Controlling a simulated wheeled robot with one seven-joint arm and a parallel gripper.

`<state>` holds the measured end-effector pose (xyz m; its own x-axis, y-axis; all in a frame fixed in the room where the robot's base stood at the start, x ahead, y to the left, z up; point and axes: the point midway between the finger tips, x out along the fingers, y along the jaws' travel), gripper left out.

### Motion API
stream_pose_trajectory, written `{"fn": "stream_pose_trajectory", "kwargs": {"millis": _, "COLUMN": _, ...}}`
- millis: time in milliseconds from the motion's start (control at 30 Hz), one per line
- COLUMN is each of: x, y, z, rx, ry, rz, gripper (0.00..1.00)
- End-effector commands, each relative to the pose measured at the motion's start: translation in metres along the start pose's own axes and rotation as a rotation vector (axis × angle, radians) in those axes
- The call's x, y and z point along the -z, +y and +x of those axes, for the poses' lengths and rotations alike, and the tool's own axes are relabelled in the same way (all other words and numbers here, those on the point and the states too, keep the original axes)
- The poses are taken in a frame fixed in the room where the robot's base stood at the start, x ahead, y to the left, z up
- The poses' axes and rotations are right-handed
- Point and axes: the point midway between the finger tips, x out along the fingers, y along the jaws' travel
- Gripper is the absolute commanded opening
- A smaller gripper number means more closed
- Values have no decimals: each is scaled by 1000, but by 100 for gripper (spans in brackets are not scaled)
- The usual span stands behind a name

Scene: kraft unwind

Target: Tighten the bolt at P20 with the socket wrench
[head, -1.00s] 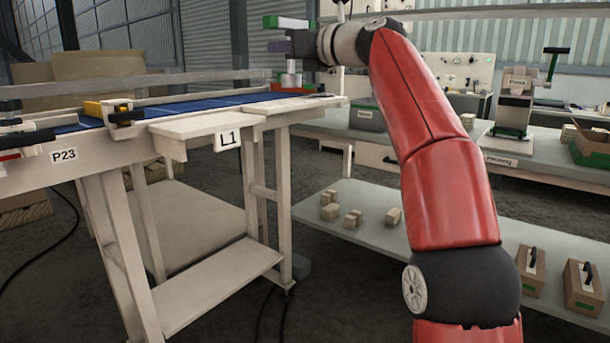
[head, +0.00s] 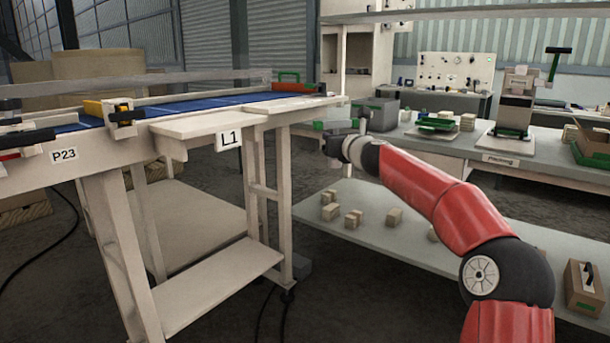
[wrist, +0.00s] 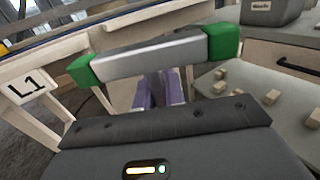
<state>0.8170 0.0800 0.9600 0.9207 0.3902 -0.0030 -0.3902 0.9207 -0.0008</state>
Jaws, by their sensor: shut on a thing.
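My gripper (head: 333,147) is in the head view to the right of the blue-topped bench, below its top edge and above the low grey shelf. It is shut on a grey bar with green ends (wrist: 160,55), which spans the wrist view above the purple fingers. The bar looks like the socket wrench's handle; its working end is hidden. In the head view a green part of it (head: 331,126) shows at my gripper. No P20 label or bolt can be made out.
The bench (head: 190,128) bears the labels P23 (head: 63,155) and L1 (head: 229,139). Several small blocks lie on the low shelf (head: 310,222). A grey box (head: 375,114) and a press (head: 515,105) stand on the right workbench. Open air separates the bench from my gripper.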

Motion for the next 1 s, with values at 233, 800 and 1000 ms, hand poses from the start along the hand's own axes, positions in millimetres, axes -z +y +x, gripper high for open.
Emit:
{"fn": "stream_pose_trajectory", "kwargs": {"millis": 233, "x": 50, "y": -32, "z": 7, "rx": 82, "ry": 3, "rz": 5, "gripper": 0}}
{"fn": "stream_pose_trajectory", "kwargs": {"millis": 800, "x": 252, "y": -118, "z": -10, "rx": 347, "ry": 1, "rz": -4, "gripper": 0}}
{"fn": "stream_pose_trajectory", "kwargs": {"millis": 1000, "x": 354, "y": -135, "z": -43, "rx": 424, "ry": 6, "rz": -4, "gripper": 0}}
